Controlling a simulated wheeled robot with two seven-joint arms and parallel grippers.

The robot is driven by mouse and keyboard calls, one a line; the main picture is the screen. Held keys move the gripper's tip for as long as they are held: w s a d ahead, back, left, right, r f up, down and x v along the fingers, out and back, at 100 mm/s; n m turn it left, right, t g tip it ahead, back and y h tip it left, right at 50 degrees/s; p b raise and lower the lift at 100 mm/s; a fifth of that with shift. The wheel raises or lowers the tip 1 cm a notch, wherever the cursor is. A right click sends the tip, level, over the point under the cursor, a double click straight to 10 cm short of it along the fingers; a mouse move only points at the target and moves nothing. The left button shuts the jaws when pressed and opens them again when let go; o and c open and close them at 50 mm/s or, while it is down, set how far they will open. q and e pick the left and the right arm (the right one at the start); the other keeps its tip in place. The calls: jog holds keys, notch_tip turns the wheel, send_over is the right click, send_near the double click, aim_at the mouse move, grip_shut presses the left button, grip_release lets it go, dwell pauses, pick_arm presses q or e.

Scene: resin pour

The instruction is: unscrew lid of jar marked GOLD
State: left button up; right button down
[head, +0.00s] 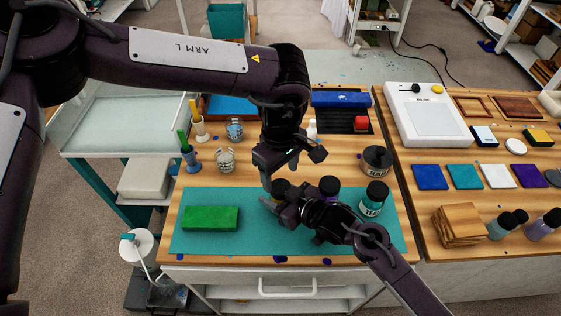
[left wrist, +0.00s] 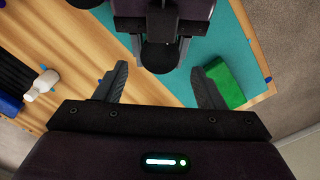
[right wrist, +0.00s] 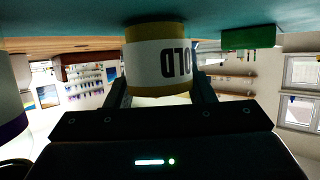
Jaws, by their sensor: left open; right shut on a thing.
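The GOLD jar, yellow with a white label, stands upright on the teal mat (head: 190,245). In the right wrist view the jar (right wrist: 160,62) appears inverted, with part of its label legible. My right gripper (head: 285,207) is shut on its body. Its dark lid (head: 281,186) shows between the arms in the head view, and the lid (left wrist: 159,56) also shows from above in the left wrist view. My left gripper (head: 290,168) is open and empty above the lid, its fingers (left wrist: 158,88) apart and not touching it.
A green block (head: 210,218) lies left on the mat. A purple jar (head: 329,188) and a teal jar (head: 374,198) stand close to the right of my right gripper. A dark-lidded jar (head: 376,159) stands behind them. Cups with tools (head: 189,156) stand at the back left.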

aim_at(281, 187)
pick_arm(q)
jog(key=shift+f, duration=2.35)
jog(key=c, duration=0.9)
jog(key=shift+n, duration=1.2)
jog(key=shift+c, duration=0.4)
jog(key=n, duration=0.4)
jog(key=o, duration=1.1)
jog(key=shift+s, duration=0.1)
jog(key=shift+r, duration=0.15)
